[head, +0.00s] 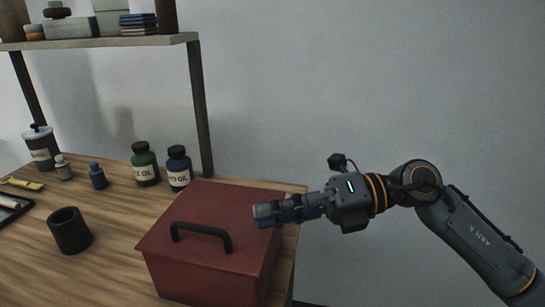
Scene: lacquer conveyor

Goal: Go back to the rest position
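My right gripper (264,214) reaches in from the right, over the right part of a red lidded box (185,258) on the wooden table. Its fingers point left and show nearly edge-on, so I cannot tell whether they are open or shut. I see no object clearly held in them. The box is closed, and its black handle (201,234) stands on top, left of and a little below the fingertips, apart from them. My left gripper is not in view.
A shelf (150,41) stands behind. Free room lies right of the table.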

